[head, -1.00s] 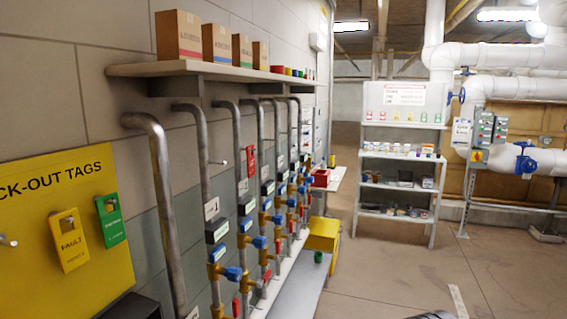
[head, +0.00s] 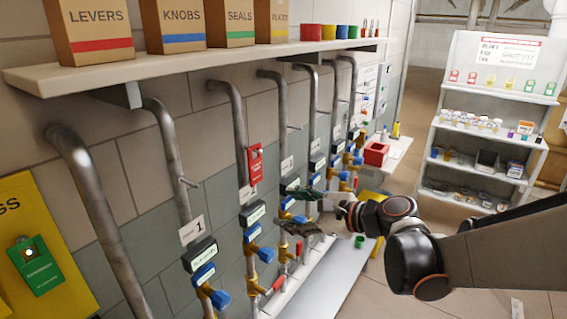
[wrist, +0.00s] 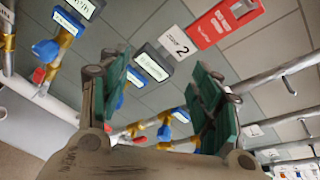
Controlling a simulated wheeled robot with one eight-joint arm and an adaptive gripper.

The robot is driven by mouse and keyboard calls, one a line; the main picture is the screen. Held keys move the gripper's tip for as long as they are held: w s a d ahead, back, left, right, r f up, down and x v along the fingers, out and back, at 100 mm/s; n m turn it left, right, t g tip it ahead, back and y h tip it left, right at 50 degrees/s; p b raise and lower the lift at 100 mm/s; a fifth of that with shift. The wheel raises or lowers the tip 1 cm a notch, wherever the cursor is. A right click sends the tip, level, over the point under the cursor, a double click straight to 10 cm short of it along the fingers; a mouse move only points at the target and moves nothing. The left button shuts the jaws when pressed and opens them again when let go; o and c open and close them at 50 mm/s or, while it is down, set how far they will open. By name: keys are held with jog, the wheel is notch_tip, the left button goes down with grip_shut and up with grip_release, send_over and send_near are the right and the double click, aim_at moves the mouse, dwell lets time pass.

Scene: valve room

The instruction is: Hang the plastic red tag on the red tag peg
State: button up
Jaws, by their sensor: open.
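The red tag (head: 255,163) hangs on the wall-side pipe above the label numbered 2. It also shows at the top right of the wrist view (wrist: 222,20), where white print is visible on it. My gripper (head: 300,210) is in front of the valve row, below and to the right of the tag. In the wrist view its green-padded fingers (wrist: 162,95) are spread with nothing between them, apart from the tag. A bare peg (head: 188,183) sticks out from the pipe numbered 1. I cannot tell which peg is the red tag peg.
The yellow tag board (head: 75,275) holds a green tag (head: 35,265) at the far left. A shelf (head: 190,65) with boxes runs above the pipes. Blue-handled valves (head: 262,252) line the wall. A shelving rack (head: 430,150) stands at the back right, with open floor before it.

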aim_at(257, 166)
jog(key=w+r+m+t+y+p, duration=0.2)
jog(key=w+r+m+y+p, duration=0.15)
jog(key=w+m, duration=0.2)
jog(key=shift+m+h, duration=0.25)
jog(key=shift+m, duration=0.2)
jog(key=shift+r+x, duration=0.2)
jog(key=shift+x, duration=2.75)
jog(key=shift+r+x, duration=0.15)
jog(key=shift+x, duration=2.8)
jog(key=shift+s, duration=0.1)
jog(key=c, duration=1.1)
jog(key=shift+r, duration=0.7)
jog(key=shift+b+v, duration=0.45)
jog(key=shift+v, duration=3.3)
